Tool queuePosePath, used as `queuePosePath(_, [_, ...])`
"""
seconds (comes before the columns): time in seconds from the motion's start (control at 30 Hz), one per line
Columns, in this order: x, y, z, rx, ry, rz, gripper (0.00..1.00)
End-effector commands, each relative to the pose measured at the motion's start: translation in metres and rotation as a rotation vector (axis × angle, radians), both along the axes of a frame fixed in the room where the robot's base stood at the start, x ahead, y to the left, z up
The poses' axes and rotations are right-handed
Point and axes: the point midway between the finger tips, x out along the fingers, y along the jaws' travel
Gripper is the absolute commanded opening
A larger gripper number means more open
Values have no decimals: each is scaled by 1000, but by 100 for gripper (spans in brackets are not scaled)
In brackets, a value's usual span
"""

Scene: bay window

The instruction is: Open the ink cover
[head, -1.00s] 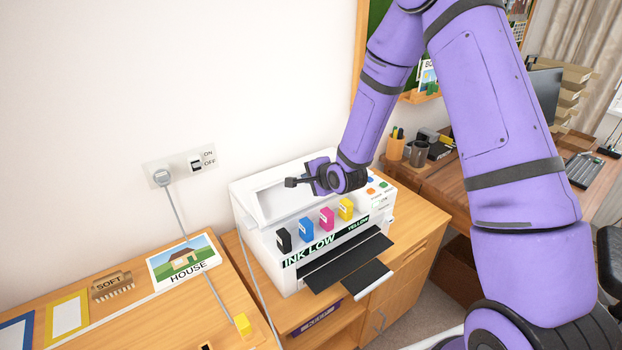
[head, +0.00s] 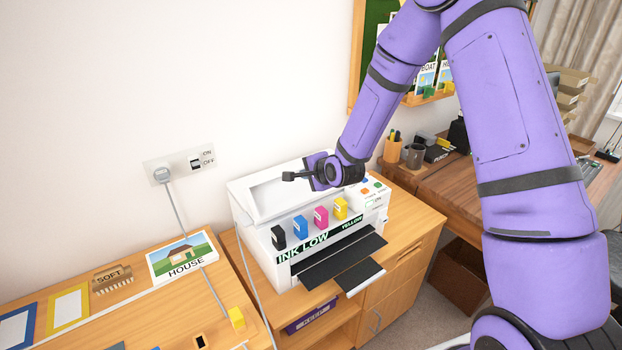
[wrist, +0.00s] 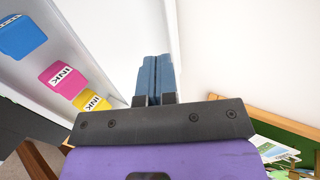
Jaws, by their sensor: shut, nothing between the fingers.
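The white printer (head: 262,243) stands on a wooden cabinet against the wall. Its top has a pale lid with a sunken panel (head: 262,197); I cannot tell for sure whether this is the ink cover. Black (head: 278,237), blue (head: 300,228), magenta (head: 321,217) and yellow (head: 341,208) ink blocks show along its front slope. Blue, magenta and yellow also show at left in the wrist view. My gripper (head: 288,176) is over the printer's top, pointing left, shut and empty. Its fingers (wrist: 155,78) show beside a white panel. Whether they touch the printer is unclear.
A wall socket and switch (head: 195,162) are behind at left, with a cord (head: 185,225) hanging down. A wooden surface with a house card (head: 182,258) is at left. A desk (head: 445,187) with pens and a mug is at right. The printer's black tray (head: 340,265) juts forward.

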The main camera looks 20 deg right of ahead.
Motion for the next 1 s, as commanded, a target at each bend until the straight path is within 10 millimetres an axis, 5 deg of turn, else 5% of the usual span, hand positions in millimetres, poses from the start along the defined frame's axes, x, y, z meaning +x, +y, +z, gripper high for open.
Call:
queuePosePath(0.6, [-59, -21, 50, 0, -2, -2, 0])
queuePosePath(1.0, [-75, -25, 64, -7, 0, 2, 0])
